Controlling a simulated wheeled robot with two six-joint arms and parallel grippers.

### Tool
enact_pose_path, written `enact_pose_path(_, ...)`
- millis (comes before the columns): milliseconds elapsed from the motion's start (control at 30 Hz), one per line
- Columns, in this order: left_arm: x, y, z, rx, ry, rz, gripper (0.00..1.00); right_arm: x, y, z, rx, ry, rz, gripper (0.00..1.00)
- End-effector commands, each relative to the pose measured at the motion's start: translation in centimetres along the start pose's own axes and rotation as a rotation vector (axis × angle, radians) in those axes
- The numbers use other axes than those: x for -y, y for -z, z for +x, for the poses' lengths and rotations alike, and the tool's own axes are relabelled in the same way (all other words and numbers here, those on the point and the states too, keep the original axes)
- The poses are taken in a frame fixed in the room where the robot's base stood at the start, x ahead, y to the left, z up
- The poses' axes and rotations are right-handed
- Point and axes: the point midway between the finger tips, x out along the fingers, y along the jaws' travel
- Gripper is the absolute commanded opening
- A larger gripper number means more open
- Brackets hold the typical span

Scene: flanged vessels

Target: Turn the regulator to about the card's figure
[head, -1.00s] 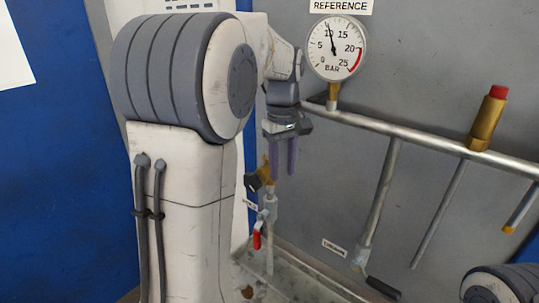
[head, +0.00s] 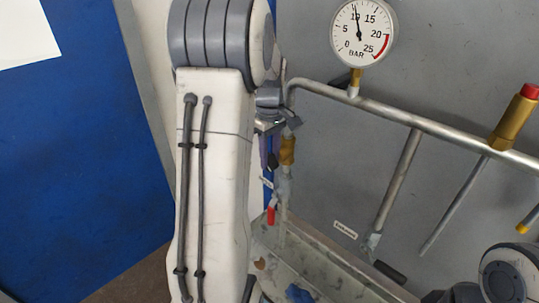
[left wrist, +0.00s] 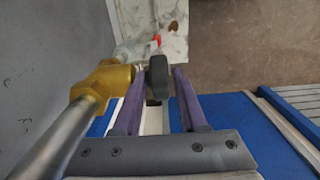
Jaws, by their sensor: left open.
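The regulator's brass body (left wrist: 101,79) sits on a grey pipe at the left of the left wrist view, with its black knob (left wrist: 157,79) to the right of it. My left gripper (left wrist: 156,88) is open, its two purple fingers on either side of the knob; I cannot tell whether they touch it. In the head view the brass body (head: 287,150) is partly behind my left gripper (head: 268,152). A round gauge marked BAR (head: 362,33) has its needle near 10. I see no card with a readable figure. My right gripper is not in view.
A long grey pipe (head: 440,125) runs across the wall, with a red-capped brass fitting (head: 515,115) at right. A red lever (head: 271,214) hangs below the regulator. A blank-looking white sheet (head: 25,35) is on the blue surface at left.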

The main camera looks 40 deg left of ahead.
Motion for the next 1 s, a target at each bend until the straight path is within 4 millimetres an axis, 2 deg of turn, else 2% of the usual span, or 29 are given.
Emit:
enact_pose_path(300, 0.0, 0.0, 0.5, 0.0, 0.0, 0.001, 0.41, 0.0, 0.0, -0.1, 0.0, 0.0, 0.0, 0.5)
enact_pose_path(333, 0.0, 0.0, 0.5, 0.0, 0.0, 0.001, 0.37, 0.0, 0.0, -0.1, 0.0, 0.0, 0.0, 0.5)
enact_pose_path(433, 0.0, 0.0, 0.4, 0.0, 0.0, 0.001, 0.0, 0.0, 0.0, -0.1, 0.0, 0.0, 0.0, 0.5)
enact_pose_path(667, 0.0, -0.2, 0.6, -0.034, 0.0, 0.004, 0.0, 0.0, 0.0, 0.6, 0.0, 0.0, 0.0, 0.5)
enact_pose_path(900, -0.1, -0.6, 1.2, -0.235, -0.002, 0.007, 0.0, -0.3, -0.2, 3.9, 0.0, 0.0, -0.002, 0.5)
enact_pose_path(1000, 0.0, -0.6, 1.1, -0.287, -0.001, 0.005, 0.0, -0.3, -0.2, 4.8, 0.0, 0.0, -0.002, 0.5)
